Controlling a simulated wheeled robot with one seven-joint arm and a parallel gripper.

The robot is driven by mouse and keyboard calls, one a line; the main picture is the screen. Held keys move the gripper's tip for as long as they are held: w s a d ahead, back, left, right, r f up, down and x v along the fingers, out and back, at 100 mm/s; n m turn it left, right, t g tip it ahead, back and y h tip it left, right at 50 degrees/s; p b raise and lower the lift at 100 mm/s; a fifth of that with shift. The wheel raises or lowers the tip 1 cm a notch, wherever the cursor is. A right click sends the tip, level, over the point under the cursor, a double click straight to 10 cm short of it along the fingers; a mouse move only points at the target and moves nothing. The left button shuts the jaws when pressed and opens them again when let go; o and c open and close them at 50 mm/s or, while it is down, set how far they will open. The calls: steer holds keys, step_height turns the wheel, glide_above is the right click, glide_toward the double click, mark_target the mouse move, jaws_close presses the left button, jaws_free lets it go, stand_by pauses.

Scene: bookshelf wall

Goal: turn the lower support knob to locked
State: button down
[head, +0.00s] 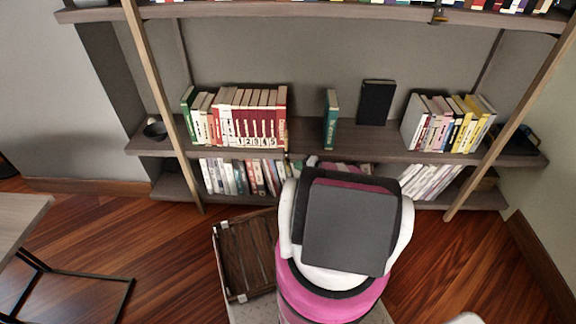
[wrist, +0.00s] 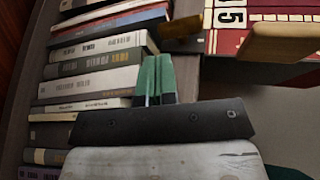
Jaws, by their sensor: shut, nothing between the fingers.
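In the wrist view, a small brown and dark fitting (wrist: 182,30) sits at the shelf's front edge, beside the end of the red numbered books. It seems to be the lower support knob; its turn position is too unclear to tell. In the head view the same spot is small and dark below the red books. My gripper (wrist: 154,60) shows in the wrist view with its green fingers shut and empty. The fingertips are apart from the fitting in the picture, just below and left of it. In the head view my own body hides the gripper.
Red numbered books (head: 252,118) stand on the middle shelf (head: 300,145), with a green book (head: 331,119) and a black book (head: 376,102) to their right. Lower-shelf books (wrist: 95,68) lie close to my fingers. A wooden crate (head: 248,255) stands on the floor.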

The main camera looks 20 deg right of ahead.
steer(key=shift+w+a, duration=0.2)
steer(key=shift+a, duration=0.3)
steer(key=shift+w+a, duration=0.2)
steer(key=shift+a, duration=0.3)
stand_by(0.8)
steer(key=d, duration=0.1)
steer(key=s+d, duration=0.1)
steer(key=d, duration=0.1)
steer(key=shift+s+d, duration=0.25)
steer(key=shift+d, duration=0.15)
stand_by(0.4)
steer(key=v, duration=1.1)
steer(key=w+a+r+n+g+h, duration=0.1)
steer(key=a+r+n+g+h, duration=0.2)
steer(key=a, duration=0.5)
steer(key=w+a+r+n+g+h, duration=0.2)
steer(key=a+r+n+g+h, duration=0.1)
steer(key=a, duration=0.6)
steer(key=w+a+r+n+g+h, duration=0.2)
steer(key=a+r+g, duration=0.3)
steer(key=a, duration=0.3)
steer(key=shift+a+r+n+h, duration=0.3)
steer(key=shift+r+n+h, duration=0.05)
steer(key=shift+n+h, duration=0.55)
